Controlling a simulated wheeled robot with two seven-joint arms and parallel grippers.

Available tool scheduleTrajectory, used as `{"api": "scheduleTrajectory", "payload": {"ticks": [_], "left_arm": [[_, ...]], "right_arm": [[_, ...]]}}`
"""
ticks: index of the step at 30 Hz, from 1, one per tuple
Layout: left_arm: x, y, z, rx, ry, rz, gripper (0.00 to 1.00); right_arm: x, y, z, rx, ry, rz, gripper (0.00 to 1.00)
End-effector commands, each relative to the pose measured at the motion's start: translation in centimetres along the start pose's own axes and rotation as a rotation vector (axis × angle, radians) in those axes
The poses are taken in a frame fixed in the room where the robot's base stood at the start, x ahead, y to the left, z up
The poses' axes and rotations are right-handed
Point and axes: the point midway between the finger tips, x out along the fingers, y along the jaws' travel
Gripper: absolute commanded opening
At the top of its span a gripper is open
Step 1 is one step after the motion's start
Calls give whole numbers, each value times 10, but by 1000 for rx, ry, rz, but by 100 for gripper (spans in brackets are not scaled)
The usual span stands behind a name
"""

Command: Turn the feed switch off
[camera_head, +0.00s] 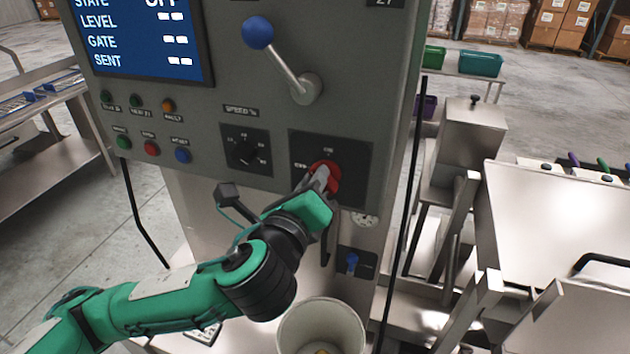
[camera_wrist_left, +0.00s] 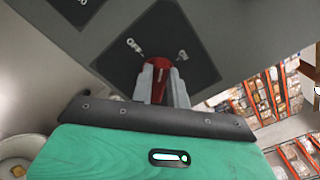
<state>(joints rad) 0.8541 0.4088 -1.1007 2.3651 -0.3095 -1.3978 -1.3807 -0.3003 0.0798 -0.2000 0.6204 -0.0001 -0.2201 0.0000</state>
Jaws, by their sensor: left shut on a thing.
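The feed switch is a red rotary knob (camera_head: 330,170) on a dark plate (camera_head: 352,158) at the lower right of the grey control panel. My left gripper (camera_head: 323,179) reaches it from below and is shut on the knob. The screen (camera_head: 140,40) has a cut-off top line that seems to read STATE OFF. My right gripper is not in view.
A blue-knobbed lever (camera_head: 258,32) juts out above the switch. A black speed dial (camera_head: 245,152) and small coloured buttons (camera_head: 151,149) lie to its left. A white bucket (camera_head: 322,325) stands below. Metal tables and bins fill the right.

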Motion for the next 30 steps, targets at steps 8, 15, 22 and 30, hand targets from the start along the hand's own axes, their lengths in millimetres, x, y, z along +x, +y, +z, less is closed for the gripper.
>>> {"api": "scheduleTrajectory", "payload": {"ticks": [8,15,22,30], "left_arm": [[0,5,-2,-267,4,5,0],[0,7,-3,-490,3,4,0],[0,9,-4,-667,3,5,0],[0,11,-5,-802,2,4,0]], "right_arm": [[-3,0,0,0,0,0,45],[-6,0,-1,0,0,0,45],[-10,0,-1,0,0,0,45],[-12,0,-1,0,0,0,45]]}}
